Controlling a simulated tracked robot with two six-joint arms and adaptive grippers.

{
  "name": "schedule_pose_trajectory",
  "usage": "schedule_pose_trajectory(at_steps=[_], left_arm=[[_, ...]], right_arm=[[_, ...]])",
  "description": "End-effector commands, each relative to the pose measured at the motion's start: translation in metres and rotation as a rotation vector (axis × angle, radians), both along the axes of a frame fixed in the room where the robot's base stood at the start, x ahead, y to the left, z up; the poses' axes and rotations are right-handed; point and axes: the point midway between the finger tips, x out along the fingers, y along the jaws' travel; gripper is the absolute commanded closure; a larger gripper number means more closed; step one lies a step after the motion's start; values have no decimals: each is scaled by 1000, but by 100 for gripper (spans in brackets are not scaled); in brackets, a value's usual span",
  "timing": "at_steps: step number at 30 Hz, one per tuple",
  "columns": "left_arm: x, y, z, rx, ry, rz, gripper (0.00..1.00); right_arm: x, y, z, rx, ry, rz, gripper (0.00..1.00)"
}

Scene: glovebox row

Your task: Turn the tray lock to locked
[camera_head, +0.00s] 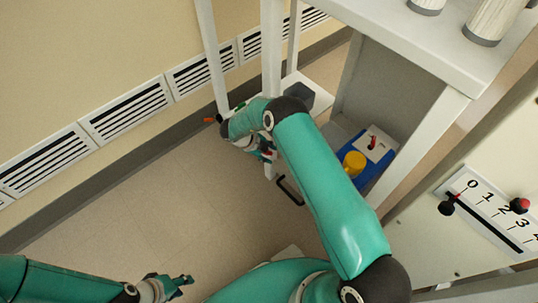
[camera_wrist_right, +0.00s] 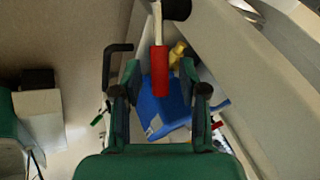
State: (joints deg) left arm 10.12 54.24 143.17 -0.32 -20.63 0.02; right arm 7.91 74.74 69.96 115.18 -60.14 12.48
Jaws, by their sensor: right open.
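A red-handled lever (camera_wrist_right: 160,76) on a pale shaft stands between the open fingers of my right gripper (camera_wrist_right: 158,92) in the right wrist view. I cannot tell whether the fingers touch it. In the head view my right gripper (camera_head: 264,149) is at the cabinet's left side, partly hidden by its own wrist. A blue tray (camera_head: 378,178), also in the wrist view (camera_wrist_right: 174,108), holds a white plate with a small red lever (camera_head: 372,143). Which lever is the tray lock is not clear. My left gripper (camera_head: 180,285) is low at the left, away from both.
A yellow round piece (camera_head: 354,162) is on the blue tray. A black bar handle (camera_head: 290,189) is close to my right gripper. White posts (camera_head: 271,50) and a shelf (camera_head: 420,40) frame the area. A numbered slider panel (camera_head: 490,212) is at the right. Open floor lies left.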

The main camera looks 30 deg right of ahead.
Motion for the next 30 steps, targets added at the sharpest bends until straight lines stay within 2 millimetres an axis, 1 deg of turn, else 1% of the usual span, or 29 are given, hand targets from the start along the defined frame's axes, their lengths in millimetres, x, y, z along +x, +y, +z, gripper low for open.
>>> schedule_pose_trajectory(at_steps=[3,10,11,18,30], left_arm=[[0,0,-1,0,0,0,61],[0,0,-1,0,0,0,61],[0,0,-1,0,0,0,61],[0,0,-1,0,0,0,61],[0,0,-1,0,0,0,61]], right_arm=[[-1,-2,-4,0,1,1,57],[0,-2,-4,0,1,1,57],[0,-2,-4,0,1,1,59],[0,-2,-4,1,0,1,99],[0,-1,-4,2,-2,2,100]])
